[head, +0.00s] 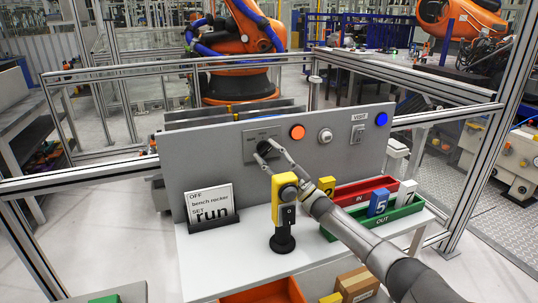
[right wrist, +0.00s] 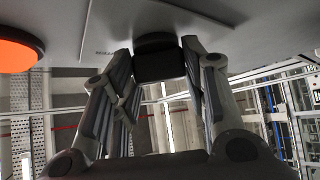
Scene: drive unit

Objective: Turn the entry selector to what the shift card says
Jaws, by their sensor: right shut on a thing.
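The entry selector is a black knob (head: 265,149) on a grey plate (head: 251,134) at the left-centre of the upright grey panel. My right gripper (head: 271,155) reaches up to it and is shut on the knob; the right wrist view shows the black knob (right wrist: 156,58) between the fingers (right wrist: 160,72). The plate's markings are too small to read, and the fingers partly hide the knob, so I cannot tell its setting. The white shift card (head: 211,214) stands at the panel's left foot, with "OFF", "bench rocker", "SET" and a large "run". My left gripper is not in view.
The panel has an orange button (head: 297,132), a white knob (head: 325,135), a rocker switch (head: 357,135) and a blue button (head: 381,119). A yellow device (head: 285,181) on a black stand is close below my right gripper. Red (head: 366,188) and green (head: 401,213) trays lie right.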

